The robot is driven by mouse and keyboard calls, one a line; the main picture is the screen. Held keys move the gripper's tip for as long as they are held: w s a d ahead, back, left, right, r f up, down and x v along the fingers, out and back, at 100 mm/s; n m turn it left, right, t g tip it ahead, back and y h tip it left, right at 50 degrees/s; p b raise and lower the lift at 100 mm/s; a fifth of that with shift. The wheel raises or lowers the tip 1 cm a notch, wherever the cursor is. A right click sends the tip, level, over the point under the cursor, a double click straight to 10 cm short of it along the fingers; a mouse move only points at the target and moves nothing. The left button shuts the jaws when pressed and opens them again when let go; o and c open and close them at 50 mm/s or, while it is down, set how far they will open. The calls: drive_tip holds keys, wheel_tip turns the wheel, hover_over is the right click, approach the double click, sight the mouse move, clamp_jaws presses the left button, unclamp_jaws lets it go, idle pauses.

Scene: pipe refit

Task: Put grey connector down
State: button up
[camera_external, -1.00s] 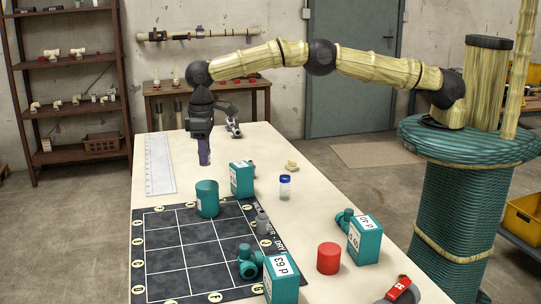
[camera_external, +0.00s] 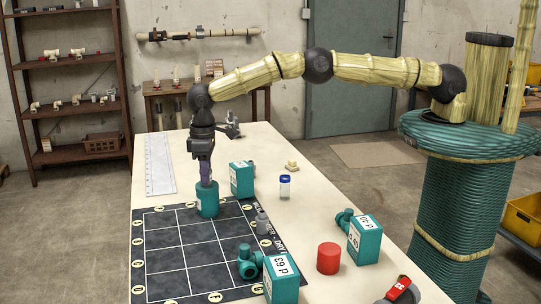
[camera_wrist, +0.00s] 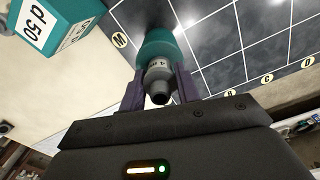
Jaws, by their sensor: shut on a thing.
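My gripper (camera_external: 206,180) points down at the top of a teal cylinder (camera_external: 207,202) standing on the far edge of the dark grid mat. In the wrist view its purple fingers (camera_wrist: 160,84) are shut on a grey connector (camera_wrist: 158,72), with the dark open end of the connector facing the camera. The teal cylinder (camera_wrist: 156,46) shows directly beyond the connector. I cannot tell whether the connector sits in the cylinder or just above it. The held connector is hidden in the external view. A small grey piece (camera_external: 262,222) stands at the mat's right edge.
A teal box (camera_external: 242,180) stands close to the right of my gripper. The grid mat (camera_external: 165,250) has empty squares. Another teal box (camera_external: 364,240), a red cylinder (camera_external: 328,258) and a blue-capped jar (camera_external: 285,187) stand to the right. A ruler (camera_external: 159,163) lies at left.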

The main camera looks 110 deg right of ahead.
drive_tip(key=shift+f, duration=0.1)
drive_tip(key=shift+f, duration=0.15)
drive_tip(key=o, duration=1)
drive_tip(key=shift+c, duration=0.2)
drive_tip(key=shift+r, duration=0.25)
wheel_tip(320, 180, up, 12)
drive_tip(key=shift+f+b, duration=0.2)
drive_tip(key=shift+b, duration=0.6)
drive_tip(key=shift+r, duration=0.2)
